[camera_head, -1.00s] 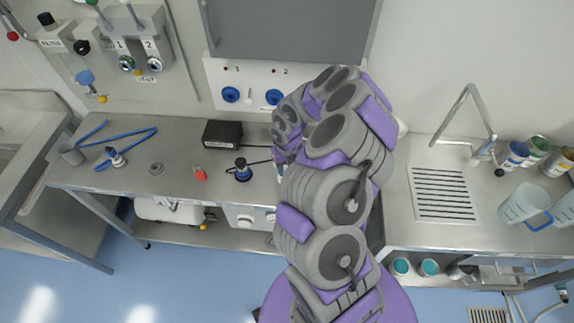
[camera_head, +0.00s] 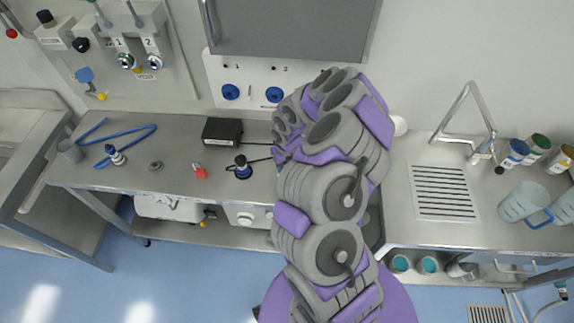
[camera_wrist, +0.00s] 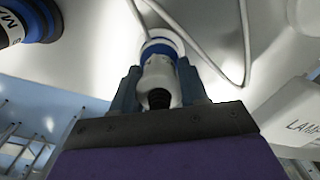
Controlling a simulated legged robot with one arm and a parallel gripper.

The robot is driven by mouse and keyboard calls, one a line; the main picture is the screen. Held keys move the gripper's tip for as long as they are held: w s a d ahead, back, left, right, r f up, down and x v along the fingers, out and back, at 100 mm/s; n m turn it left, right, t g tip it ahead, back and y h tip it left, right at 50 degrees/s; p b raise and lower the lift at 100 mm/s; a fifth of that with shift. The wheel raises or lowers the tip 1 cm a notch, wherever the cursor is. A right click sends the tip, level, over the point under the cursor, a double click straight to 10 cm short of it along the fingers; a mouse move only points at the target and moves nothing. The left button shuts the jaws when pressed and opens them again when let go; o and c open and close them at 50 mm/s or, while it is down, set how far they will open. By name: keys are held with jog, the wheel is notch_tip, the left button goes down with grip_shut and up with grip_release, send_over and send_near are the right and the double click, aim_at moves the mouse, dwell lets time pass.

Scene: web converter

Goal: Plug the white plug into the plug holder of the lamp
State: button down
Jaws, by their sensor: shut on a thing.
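In the wrist view my gripper (camera_wrist: 159,78) is shut on the white plug (camera_wrist: 158,72), with one blue-grey finger on each side. The plug's dark ribbed end (camera_wrist: 159,98) faces back towards my wrist. Its far end meets a round blue-and-white ring (camera_wrist: 161,46); I cannot tell if this is part of the plug or the holder, nor how deep it is seated. A white box marked "LAMP" (camera_wrist: 300,118) is at the right. In the head view my arm hides the gripper and plug.
A white cable (camera_wrist: 205,50) loops beyond the gripper. A blue-rimmed dark thing (camera_wrist: 20,22) is close at upper left. On the bench are a black box (camera_head: 222,131), a blue-and-black connector (camera_head: 241,168) and a red item (camera_head: 200,171). The wall panel (camera_head: 250,85) stands behind.

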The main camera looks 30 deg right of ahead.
jog(key=c, duration=0.5)
grip_release()
jog(key=shift+w+r, duration=0.1)
jog(key=shift+r, duration=0.45)
notch_tip(320, 180, up, 16)
jog(key=shift+p, duration=0.3)
